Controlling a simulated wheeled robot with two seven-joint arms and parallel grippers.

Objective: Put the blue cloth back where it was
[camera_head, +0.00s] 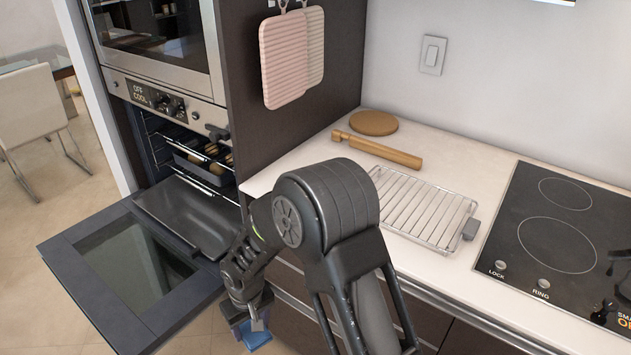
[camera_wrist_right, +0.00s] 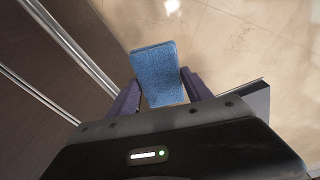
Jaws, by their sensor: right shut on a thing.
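The blue cloth (camera_wrist_right: 157,70) hangs between the two fingers of my right gripper (camera_head: 248,322). It also shows low in the head view (camera_head: 257,339), below the gripper and in front of the dark cabinet fronts. The fingers are shut on it, and it is clear of the counter. In the wrist view the cloth is held out over the tiled floor. My right arm reaches across the front of the counter and hides part of its edge. My left gripper is not in view.
The lower oven door (camera_head: 75,254) is folded down, left of my gripper, with a tray (camera_head: 190,217) sticking out above it. The counter holds a wire rack (camera_head: 420,205), a rolling pin (camera_head: 385,152) and a round board (camera_head: 373,122). Two pot holders (camera_head: 283,60) hang on the oven's side panel.

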